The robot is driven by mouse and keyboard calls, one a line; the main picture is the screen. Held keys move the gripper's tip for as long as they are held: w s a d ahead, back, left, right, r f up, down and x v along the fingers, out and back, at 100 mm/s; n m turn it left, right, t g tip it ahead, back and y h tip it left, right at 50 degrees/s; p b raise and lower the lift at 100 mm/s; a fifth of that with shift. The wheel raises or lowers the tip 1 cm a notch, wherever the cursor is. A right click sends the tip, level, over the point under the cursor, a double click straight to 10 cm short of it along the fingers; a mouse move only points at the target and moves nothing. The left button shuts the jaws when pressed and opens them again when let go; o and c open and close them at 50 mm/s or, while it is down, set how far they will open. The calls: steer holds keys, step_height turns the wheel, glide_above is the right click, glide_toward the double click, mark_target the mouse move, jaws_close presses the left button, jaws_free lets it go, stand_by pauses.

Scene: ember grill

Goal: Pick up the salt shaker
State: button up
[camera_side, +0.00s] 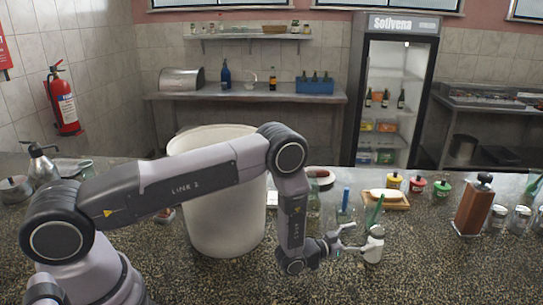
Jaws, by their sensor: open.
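A small whitish shaker with a rounded top (373,252), which looks like the salt shaker, stands upright on the dark speckled counter (420,275), right of my arm. My gripper (362,240) is low over the counter, pointing right, with its fingers apart at the shaker's left side. The fingertips are at or very near the shaker. I cannot tell from this view whether they touch it or reach around it.
A large cream bin (222,215) stands behind my arm. Glasses with blue and green utensils and a wooden board (385,200) are behind the shaker. A wooden pepper mill (473,208) and glass jars (498,217) stand at right. The front right counter is clear.

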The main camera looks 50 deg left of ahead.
mark_target(372, 233)
steer(key=x, duration=0.5)
steer(key=shift+w+d, duration=0.15)
steer(key=shift+w, duration=0.15)
steer(key=shift+c, duration=0.3)
steer(key=c, duration=1.2)
steer(key=shift+r, duration=0.1)
steer(key=shift+c, duration=0.3)
